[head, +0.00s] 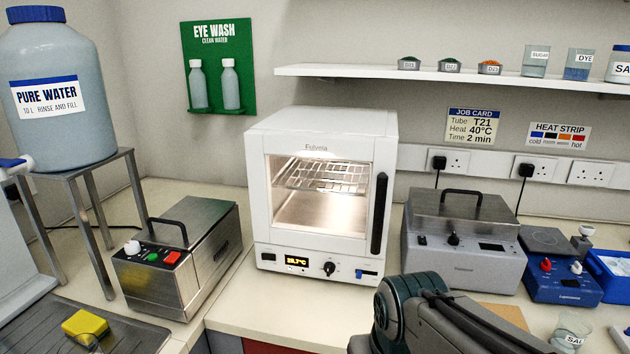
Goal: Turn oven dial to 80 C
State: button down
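The white oven (257,190) stands on the bench in the middle of the head view, its door shut and its lit inside showing wire shelves through the glass. Its black oven dial (329,268) is on the lower front panel, right of centre. The amber display (297,262) left of the dial shows a temperature that looks like 28.7 °C, but the digits are small. No setting marks around the dial are legible. My dark arm crosses the lower right, in front of the bench and apart from the dial. My gripper's fingers do not show.
A blue switch (366,274) sits right of the dial, and the black door handle (379,214) is above it. A metal bath (180,262) stands to the left and a grey lidded heater (463,240) to the right. The bench strip before the oven is clear.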

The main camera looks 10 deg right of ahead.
aim_at(329, 266)
jog(key=u, duration=1.65)
jog(key=k, duration=0.75)
jog(key=z, duration=1.65)
